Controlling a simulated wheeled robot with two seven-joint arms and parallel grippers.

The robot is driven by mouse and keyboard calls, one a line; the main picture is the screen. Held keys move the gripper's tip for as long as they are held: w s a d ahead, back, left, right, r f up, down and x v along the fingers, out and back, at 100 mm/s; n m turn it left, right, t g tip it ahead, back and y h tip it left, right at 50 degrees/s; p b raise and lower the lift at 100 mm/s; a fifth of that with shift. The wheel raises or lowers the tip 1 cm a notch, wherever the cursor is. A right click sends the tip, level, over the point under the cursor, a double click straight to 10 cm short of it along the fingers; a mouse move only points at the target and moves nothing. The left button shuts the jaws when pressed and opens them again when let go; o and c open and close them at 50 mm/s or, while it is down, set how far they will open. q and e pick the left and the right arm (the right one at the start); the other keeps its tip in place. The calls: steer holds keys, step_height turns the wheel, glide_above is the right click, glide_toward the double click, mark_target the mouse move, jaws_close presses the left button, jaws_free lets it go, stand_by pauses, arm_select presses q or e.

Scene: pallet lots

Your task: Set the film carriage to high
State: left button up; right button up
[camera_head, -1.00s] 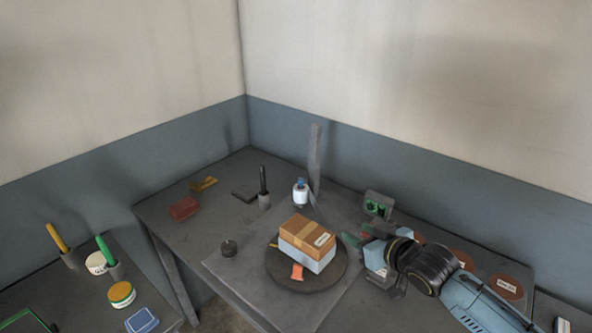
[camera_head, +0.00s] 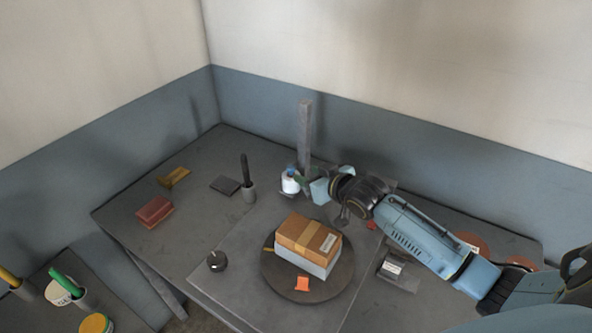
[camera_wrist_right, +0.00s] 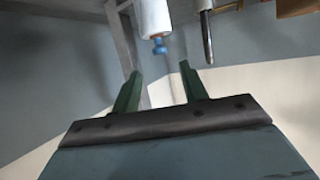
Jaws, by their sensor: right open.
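The film carriage (camera_head: 290,184) is a white roll with a blue knob on top, low on the upright grey mast (camera_head: 304,135) at the back of the table. In the right wrist view the white roll (camera_wrist_right: 153,16) and its blue knob (camera_wrist_right: 159,46) show at the top, just beyond the fingertips. My right gripper (camera_head: 309,184) is beside the roll, on its right. In the wrist view its two green fingers (camera_wrist_right: 159,78) are apart with nothing between them. The finger gap lines up with the knob. My left gripper is out of view.
A brown and white boxed stack (camera_head: 308,244) stands on the round dark turntable (camera_head: 268,283), in front of the mast. A holder with a black pen (camera_head: 248,190) is left of the roll. A red block (camera_head: 155,211) lies farther left.

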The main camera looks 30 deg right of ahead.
mark_target(293, 168)
steer(key=x, duration=0.5)
steer(key=shift+w, duration=0.25)
steer(key=shift+w+a+f+b, duration=0.1)
steer(key=shift+w+f+b, duration=0.15)
steer(key=shift+w, duration=0.2)
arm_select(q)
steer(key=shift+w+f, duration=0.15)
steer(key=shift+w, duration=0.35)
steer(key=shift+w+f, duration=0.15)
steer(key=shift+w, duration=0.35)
arm_select(e)
jaws_close()
